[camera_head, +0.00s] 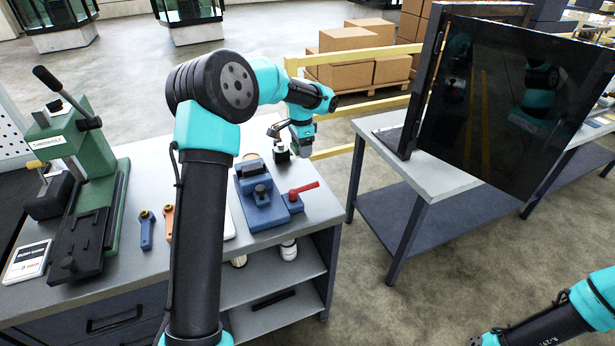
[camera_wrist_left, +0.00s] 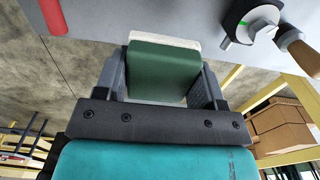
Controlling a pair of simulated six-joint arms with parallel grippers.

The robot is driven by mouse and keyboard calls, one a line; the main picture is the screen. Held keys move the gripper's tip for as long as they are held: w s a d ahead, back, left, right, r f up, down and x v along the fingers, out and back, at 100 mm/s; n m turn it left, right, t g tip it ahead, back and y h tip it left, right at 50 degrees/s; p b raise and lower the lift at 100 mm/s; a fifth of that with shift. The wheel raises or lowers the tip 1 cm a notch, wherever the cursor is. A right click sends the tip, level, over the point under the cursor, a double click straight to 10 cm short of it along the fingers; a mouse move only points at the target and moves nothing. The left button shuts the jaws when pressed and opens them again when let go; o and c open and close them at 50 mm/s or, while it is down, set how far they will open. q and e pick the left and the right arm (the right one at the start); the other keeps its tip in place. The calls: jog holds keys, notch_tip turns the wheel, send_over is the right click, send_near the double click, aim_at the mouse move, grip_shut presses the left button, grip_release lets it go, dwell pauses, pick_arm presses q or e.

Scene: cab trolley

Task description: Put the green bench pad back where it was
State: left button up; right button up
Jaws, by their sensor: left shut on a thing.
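The green bench pad (camera_wrist_left: 163,70) is between the two fingers of my left gripper (camera_wrist_left: 165,88) in the left wrist view, with a pale layer or block (camera_wrist_left: 163,38) along its far edge. The fingers are shut on the pad's sides. In the head view my left gripper (camera_head: 303,150) points down over the back right part of the grey workbench (camera_head: 322,205). The pad is hard to make out there, and I cannot tell whether it touches the bench. My right gripper is out of the picture; only part of that arm shows at lower right.
A blue vise (camera_head: 262,200) with a red handle (camera_head: 304,188) stands left and in front of the gripper. A round grey tool with a wooden handle (camera_wrist_left: 296,48) is close by. A green press (camera_head: 80,180) stands at left. A second table with a dark panel (camera_head: 510,100) stands right.

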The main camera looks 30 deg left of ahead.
pick_arm(q)
send_over(302, 176)
jog(key=shift+f, duration=2.5)
jog(key=shift+f, duration=2.5)
jog(key=shift+f, duration=0.15)
jog(key=o, duration=0.9)
notch_tip(302, 176, up, 12)
jog(key=shift+r, duration=0.2)
